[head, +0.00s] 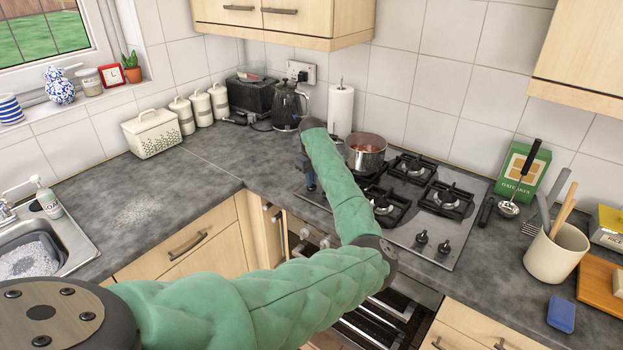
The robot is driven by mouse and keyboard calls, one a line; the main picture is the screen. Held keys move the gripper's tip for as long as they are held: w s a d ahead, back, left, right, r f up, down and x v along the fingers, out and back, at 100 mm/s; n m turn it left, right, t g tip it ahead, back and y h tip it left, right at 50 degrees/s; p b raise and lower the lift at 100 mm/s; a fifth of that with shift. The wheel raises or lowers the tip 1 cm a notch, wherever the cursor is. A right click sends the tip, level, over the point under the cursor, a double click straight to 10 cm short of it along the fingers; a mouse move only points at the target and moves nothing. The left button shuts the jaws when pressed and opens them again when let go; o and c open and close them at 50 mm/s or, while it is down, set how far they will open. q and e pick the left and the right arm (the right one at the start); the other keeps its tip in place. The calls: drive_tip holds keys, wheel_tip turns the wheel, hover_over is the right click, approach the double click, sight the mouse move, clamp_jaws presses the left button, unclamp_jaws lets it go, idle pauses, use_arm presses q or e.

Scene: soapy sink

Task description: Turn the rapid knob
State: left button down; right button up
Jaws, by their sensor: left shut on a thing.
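The gas hob (462,222) is in the middle of the head view, set in the grey worktop. Two black knobs show on its front right part, a left one (421,238) and a right one (444,247). I cannot read which is the rapid knob, and my left arm covers part of the hob. My left gripper (310,186) points down at the hob's left edge, well away from these two knobs. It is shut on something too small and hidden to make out. My right gripper is out of view.
A saucepan (366,163) with red contents stands on the back left of the hob, close to my left forearm. A kettle (287,106) and paper roll (341,110) stand behind. A utensil pot (556,255) is at right.

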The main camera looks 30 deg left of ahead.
use_arm(q)
drive_tip(key=n, duration=0.4)
drive_tip(key=shift+n, duration=0.3)
drive_tip(key=n, duration=0.3)
drive_tip(key=shift+n, duration=0.4)
drive_tip(key=n+b, duration=0.1)
drive_tip(key=n, duration=0.3)
drive_tip(key=n+b, duration=0.1)
drive_tip(key=n, duration=0.3)
drive_tip(key=shift+n, duration=1)
drive_tip(key=shift+r+n+b, duration=0.1)
drive_tip(key=shift+n+b, duration=0.3)
drive_tip(key=shift+n, duration=0.4)
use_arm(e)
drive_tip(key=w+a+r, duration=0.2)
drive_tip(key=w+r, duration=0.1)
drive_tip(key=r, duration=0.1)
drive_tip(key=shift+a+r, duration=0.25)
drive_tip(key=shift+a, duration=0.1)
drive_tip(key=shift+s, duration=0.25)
use_arm(q)
drive_tip(key=c, duration=1.5)
unclamp_jaws()
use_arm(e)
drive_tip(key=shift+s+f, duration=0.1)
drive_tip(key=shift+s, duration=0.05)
